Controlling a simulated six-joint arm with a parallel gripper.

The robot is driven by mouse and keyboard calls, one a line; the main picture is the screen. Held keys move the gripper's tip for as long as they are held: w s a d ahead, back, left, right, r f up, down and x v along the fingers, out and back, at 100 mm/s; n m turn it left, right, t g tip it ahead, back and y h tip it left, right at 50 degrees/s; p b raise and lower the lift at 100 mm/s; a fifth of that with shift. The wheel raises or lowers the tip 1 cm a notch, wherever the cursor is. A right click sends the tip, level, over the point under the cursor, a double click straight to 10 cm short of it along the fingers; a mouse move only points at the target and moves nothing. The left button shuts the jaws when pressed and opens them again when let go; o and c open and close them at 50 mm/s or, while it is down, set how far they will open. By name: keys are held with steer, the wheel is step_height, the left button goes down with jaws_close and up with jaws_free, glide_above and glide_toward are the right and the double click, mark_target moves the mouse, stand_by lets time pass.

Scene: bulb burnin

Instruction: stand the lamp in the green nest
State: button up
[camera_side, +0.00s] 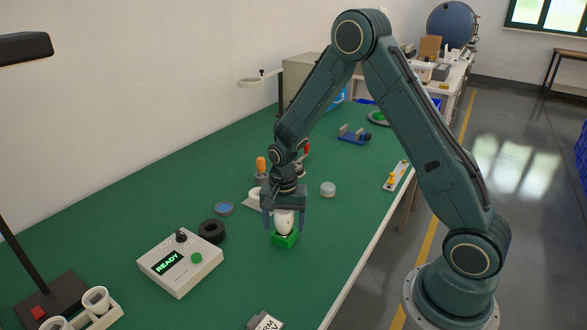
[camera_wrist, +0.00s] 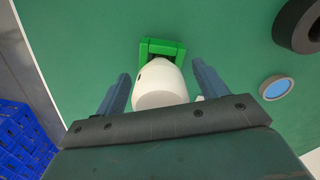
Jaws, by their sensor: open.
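The white lamp (camera_side: 284,222) stands about upright at the green nest (camera_side: 284,241), its lower end at the nest's top; its exact seating is hidden. In the wrist view the lamp (camera_wrist: 161,88) covers part of the green nest (camera_wrist: 160,45). My gripper (camera_side: 283,227) is directly above, with one finger on each side of the lamp. In the wrist view my gripper (camera_wrist: 161,70) is open, with green bench showing between each finger and the lamp.
A white box reading READY (camera_side: 180,262) and a black ring (camera_side: 211,231) lie to the left. A blue-topped disc (camera_side: 224,208) and a grey round piece (camera_side: 328,189) are nearby.

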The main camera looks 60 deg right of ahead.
steer(key=shift+r, duration=0.15)
step_height(320, 180, up, 13)
steer(key=shift+r, duration=0.25)
stand_by(0.5)
steer(key=s+a+r+n+t, duration=0.35)
steer(key=s+r+n, duration=0.25)
steer(key=s+r, duration=0.5)
steer(key=s+a+r+n+t, duration=0.2)
steer(key=s+n, duration=0.4)
steer(key=s, duration=0.6)
steer(key=shift+s+a+r+n, duration=0.2)
steer(key=shift+a+r+n, duration=0.1)
steer(key=shift+a+n, duration=0.15)
stand_by(0.9)
